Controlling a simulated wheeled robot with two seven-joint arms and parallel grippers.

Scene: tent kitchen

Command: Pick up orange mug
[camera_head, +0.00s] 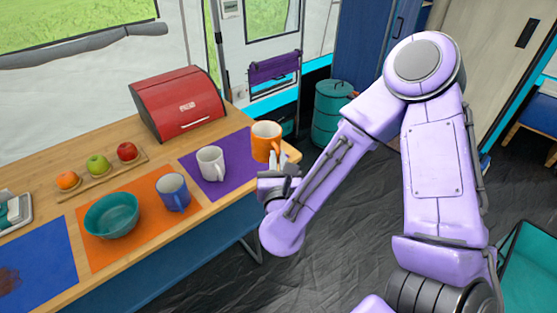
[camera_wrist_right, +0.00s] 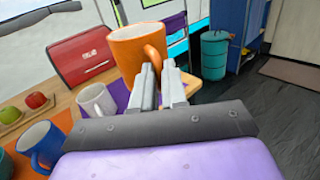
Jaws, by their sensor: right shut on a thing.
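The orange mug (camera_head: 265,139) is at the right end of the wooden counter, over the purple mat (camera_head: 215,183). It also shows upright in the right wrist view (camera_wrist_right: 132,50), directly ahead of the fingers. My right gripper (camera_head: 278,168) is shut on the mug's handle (camera_wrist_right: 155,57), which sits between the two fingertips. The mug looks raised above the counter, but its underside is partly hidden by the gripper in the head view. My left gripper is not in view.
A white mug (camera_head: 211,163) stands just left of the orange mug. A blue mug (camera_head: 173,192) and a teal bowl (camera_head: 112,215) are on the orange mat (camera_head: 138,242). A red bread box (camera_head: 180,105) stands behind. A teal bin (camera_head: 331,113) is on the floor beyond the counter end.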

